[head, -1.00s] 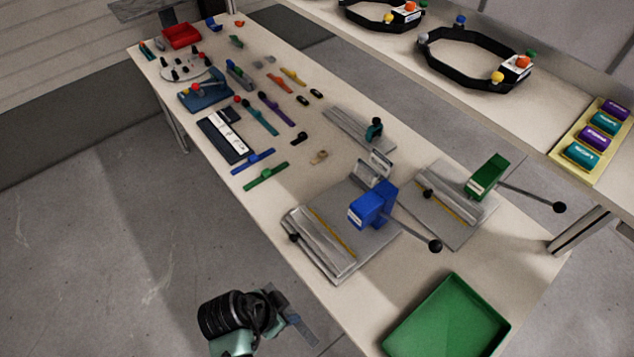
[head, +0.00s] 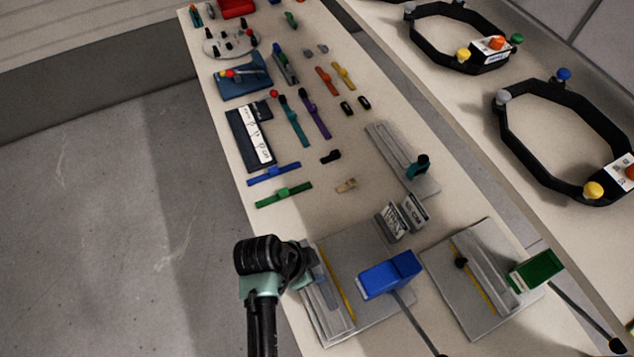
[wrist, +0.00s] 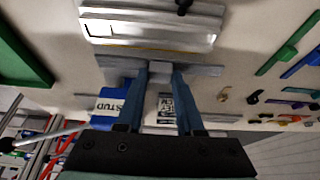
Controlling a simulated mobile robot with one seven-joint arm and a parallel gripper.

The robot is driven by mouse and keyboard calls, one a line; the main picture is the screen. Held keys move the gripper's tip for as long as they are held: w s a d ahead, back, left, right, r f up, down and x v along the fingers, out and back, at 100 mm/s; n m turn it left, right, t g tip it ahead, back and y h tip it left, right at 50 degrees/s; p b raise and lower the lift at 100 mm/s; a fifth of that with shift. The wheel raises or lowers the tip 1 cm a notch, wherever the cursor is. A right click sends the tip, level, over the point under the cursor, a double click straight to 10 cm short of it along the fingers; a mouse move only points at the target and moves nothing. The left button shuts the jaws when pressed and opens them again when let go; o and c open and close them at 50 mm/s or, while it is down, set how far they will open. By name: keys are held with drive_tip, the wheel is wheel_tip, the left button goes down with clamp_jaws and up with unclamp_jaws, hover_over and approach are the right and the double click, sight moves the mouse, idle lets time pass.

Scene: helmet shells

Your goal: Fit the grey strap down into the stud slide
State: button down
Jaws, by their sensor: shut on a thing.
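My gripper (wrist: 161,70) is shut on the grey strap (wrist: 205,70), which lies crosswise between the two fingertips in the wrist view. The stud slide (wrist: 150,30) is a pale metal channel on the base plate of the blue press, just beyond the strap in that view. The blue press (head: 388,275) has a STUD label in the wrist view (wrist: 108,104). In the head view my gripper (head: 314,268) is at the table's near edge, by the upper end of the slide (head: 325,308). The strap is hard to make out there. I cannot tell whether it touches the slide.
A green press (head: 538,270) with a long lever stands right of the blue one. Small signs (head: 394,222) stand behind the blue press. Blue and green straps (head: 284,195) lie farther up the table. A green tray (wrist: 22,55) shows in the wrist view.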

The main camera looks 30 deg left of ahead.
drive_tip(key=shift+w+f+b, duration=0.1)
drive_tip(key=shift+f+b, duration=1.95)
drive_tip(key=shift+f, duration=0.85)
drive_tip(key=shift+f+b, duration=0.4)
drive_tip(key=shift+f, duration=0.55)
drive_tip(key=shift+c, duration=2.3)
unclamp_jaws()
drive_tip(key=shift+r, duration=0.15)
drive_tip(key=v, duration=1.3)
